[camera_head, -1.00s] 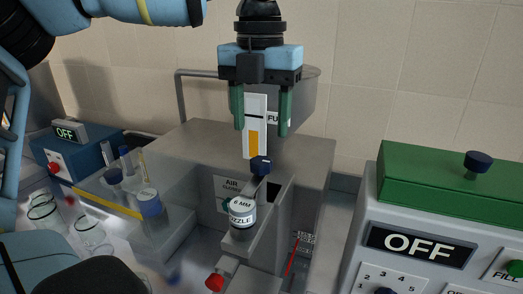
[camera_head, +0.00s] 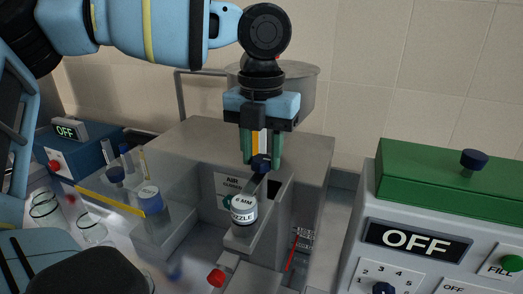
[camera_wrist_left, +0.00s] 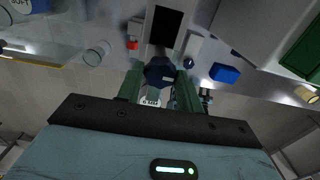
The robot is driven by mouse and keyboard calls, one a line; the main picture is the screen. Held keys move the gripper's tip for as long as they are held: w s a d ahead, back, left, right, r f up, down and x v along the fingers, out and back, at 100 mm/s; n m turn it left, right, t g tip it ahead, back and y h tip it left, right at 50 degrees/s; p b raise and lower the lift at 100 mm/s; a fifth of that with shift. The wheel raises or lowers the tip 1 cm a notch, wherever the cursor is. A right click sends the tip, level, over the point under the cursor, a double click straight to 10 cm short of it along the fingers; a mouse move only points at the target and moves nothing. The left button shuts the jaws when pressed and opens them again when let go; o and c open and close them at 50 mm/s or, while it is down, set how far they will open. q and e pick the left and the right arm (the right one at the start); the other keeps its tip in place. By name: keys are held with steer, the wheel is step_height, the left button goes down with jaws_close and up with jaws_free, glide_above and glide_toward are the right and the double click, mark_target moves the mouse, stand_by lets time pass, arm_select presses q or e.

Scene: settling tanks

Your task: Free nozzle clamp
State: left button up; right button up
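The nozzle clamp shows as a lever with a dark blue knob (camera_head: 261,164) in the head view. It is just above the white nozzle (camera_head: 243,210), labelled MM NOZZLE, on a grey bracket. My left gripper (camera_head: 262,161) points down from above, with its green fingers on both sides of the knob. In the left wrist view the knob (camera_wrist_left: 159,72) fills the gap between the fingers, so the gripper looks shut on it. The nozzle's label (camera_wrist_left: 150,101) partly shows between the fingers there. My right gripper is in neither view.
A control box (camera_head: 417,240) reading OFF with a green top (camera_head: 430,178) stands at the right. A blue box (camera_head: 77,152) and glass beakers (camera_head: 91,229) are at the left. A clear guard with a yellow edge (camera_head: 108,200) and a red knob (camera_head: 216,278) are near the nozzle.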

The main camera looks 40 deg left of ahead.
arm_select(q)
steer(key=c, duration=0.5)
